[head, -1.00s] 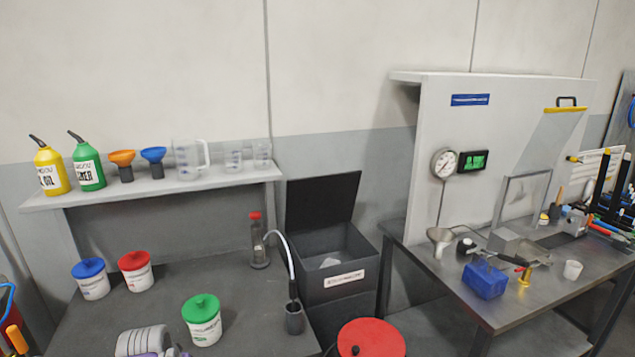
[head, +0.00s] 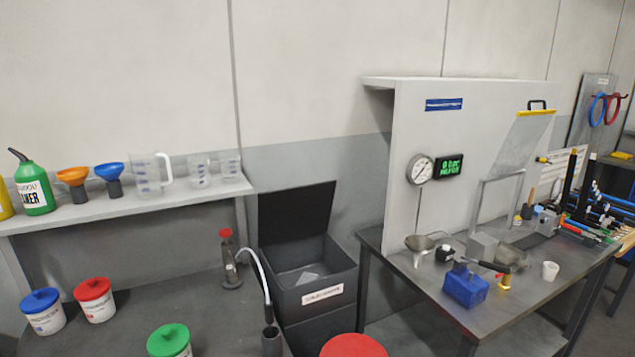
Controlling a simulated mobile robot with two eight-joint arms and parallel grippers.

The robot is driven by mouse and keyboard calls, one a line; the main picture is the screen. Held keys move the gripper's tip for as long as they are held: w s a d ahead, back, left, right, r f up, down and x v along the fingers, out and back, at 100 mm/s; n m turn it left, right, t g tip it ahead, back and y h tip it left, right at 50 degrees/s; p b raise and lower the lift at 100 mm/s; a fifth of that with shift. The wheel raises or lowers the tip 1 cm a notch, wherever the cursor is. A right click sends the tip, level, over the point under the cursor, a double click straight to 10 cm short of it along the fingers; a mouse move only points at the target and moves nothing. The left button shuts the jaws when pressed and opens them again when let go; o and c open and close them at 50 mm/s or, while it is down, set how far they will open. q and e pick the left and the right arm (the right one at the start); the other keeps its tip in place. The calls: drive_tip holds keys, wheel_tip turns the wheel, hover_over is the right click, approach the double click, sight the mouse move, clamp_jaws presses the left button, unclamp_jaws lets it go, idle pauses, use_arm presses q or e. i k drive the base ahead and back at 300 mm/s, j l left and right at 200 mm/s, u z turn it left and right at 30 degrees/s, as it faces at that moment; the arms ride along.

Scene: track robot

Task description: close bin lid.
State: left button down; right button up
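A dark grey bin (head: 318,294) with a white label on its front stands between the two tables. Its black lid (head: 296,213) is open and stands upright at the back of the bin, leaning slightly. A small pale piece (head: 307,278) lies inside the bin. Neither of my grippers shows in the head view.
A red round top (head: 353,346) is in front of the bin. The left table (head: 215,312) holds tubs and a bent hose in a dark holder (head: 271,341) near the bin. The right table (head: 520,290) carries a blue block (head: 466,286) and a funnel (head: 420,246).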

sight(290, 213)
drive_tip(key=i+j+z, duration=0.15)
drive_tip(key=z, duration=0.2)
drive_tip(key=i+j+z, duration=0.5)
drive_tip(key=z, duration=0.25)
drive_tip(key=i, duration=0.1)
